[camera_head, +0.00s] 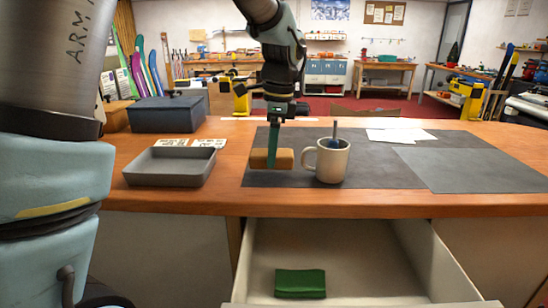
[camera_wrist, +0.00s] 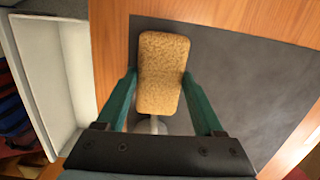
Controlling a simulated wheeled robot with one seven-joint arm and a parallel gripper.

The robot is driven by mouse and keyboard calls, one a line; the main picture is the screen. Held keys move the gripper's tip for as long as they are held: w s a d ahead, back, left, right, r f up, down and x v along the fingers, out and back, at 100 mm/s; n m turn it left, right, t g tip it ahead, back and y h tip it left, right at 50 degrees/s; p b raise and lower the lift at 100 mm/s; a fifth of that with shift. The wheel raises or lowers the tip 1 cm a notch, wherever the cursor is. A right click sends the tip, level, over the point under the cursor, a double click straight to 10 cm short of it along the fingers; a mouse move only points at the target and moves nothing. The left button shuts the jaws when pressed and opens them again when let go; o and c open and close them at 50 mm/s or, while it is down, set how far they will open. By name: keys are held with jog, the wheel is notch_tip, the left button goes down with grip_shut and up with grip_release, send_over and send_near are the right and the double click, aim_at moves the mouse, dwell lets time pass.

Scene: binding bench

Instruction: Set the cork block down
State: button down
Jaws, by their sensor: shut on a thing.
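The cork block (camera_head: 285,159) is a tan, speckled block with rounded corners, over the left part of the dark grey mat (camera_head: 375,170). My gripper (camera_head: 273,152) points down and is shut on it. In the wrist view, the cork block (camera_wrist: 163,60) lies between the green fingers of my gripper (camera_wrist: 160,76). I cannot tell whether the block touches the mat or hangs just above it. A cream mug (camera_head: 333,163) stands close to its right, with the handle towards the block.
A grey tray (camera_head: 170,180) and a dark box (camera_head: 167,115) stand to the left. Papers (camera_head: 400,136) lie at the back right. Below the bench edge, an open drawer (camera_head: 350,270) holds a green folded cloth or pad (camera_head: 300,283). The mat's right part is clear.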

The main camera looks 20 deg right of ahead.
aim_at(278, 153)
jog(key=shift+f, duration=1.45)
jog(key=shift+f, duration=0.15)
grip_release()
jog(key=r, duration=0.8)
jog(key=s+d+r, duration=0.1)
jog(key=r, duration=0.3)
jog(key=shift+r+b, duration=0.15)
jog(key=shift+b, duration=0.25)
